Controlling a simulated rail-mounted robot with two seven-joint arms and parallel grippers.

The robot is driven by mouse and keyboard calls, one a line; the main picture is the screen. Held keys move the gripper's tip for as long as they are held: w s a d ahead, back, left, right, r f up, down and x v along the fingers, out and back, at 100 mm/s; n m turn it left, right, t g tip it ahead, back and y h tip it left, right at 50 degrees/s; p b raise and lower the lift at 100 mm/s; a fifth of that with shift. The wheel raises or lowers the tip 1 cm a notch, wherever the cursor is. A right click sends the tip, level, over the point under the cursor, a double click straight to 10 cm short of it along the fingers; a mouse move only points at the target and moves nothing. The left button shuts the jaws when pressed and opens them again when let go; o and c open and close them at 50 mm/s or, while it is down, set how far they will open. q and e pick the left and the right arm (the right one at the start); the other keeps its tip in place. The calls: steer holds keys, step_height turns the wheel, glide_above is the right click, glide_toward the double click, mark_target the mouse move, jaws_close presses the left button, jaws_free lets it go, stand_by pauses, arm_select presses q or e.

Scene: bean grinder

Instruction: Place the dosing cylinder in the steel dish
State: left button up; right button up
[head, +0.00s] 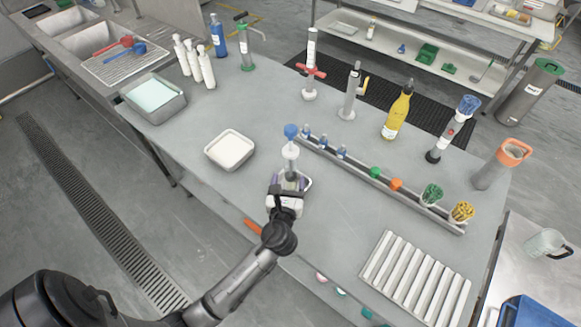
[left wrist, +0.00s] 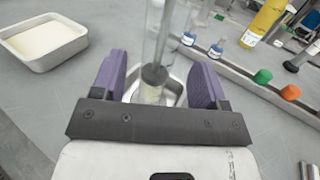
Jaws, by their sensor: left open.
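The dosing cylinder (head: 290,151) is a clear upright tube with a white collar and a blue top. In the left wrist view its clear tube (left wrist: 160,35) rises between my fingers, and its grey plunger shows near the lower end. A small steel dish (head: 307,182) lies around its foot; its bright rim (left wrist: 178,84) shows behind the tube. The lower end appears to be inside the dish, though my gripper partly hides it. My left gripper (head: 289,182) is open, with its purple fingers on either side of the tube and visible gaps. My right gripper is not in view.
A square pan of pale material (head: 230,150) stands left of the cylinder. A long rail (head: 405,197) with blue-capped vials, green and orange caps and filled cups runs along the right. A yellow bottle (head: 397,112) stands behind it. A slatted rack (head: 415,278) lies at the front right.

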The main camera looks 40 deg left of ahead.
arm_select(q)
steer(key=shift+v, duration=2.7)
steer(key=s+f+n+g, duration=0.1)
steer(key=n, duration=0.2)
steer(key=s+a+f+n+g, duration=0.1)
steer(key=s+n, duration=0.1)
steer(key=n, duration=0.1)
steer(key=s+a+f+n+g+h, duration=0.1)
steer(key=s+n, duration=0.1)
steer(key=n, duration=0.1)
steer(key=shift+f, duration=0.15)
steer(key=s+d+f+n+g+h, duration=0.2)
steer(key=s+d+n+g+h, duration=0.1)
steer(key=s+n, duration=0.5)
steer(key=s+d+f+n+g+h, duration=0.2)
steer(key=s+d+n+g+h, duration=0.2)
steer(key=s+n, duration=0.5)
steer(key=shift+s+d+f+n+g+h, duration=0.35)
steer(key=shift+n+g+h, duration=0.3)
steer(key=shift+h, duration=0.45)
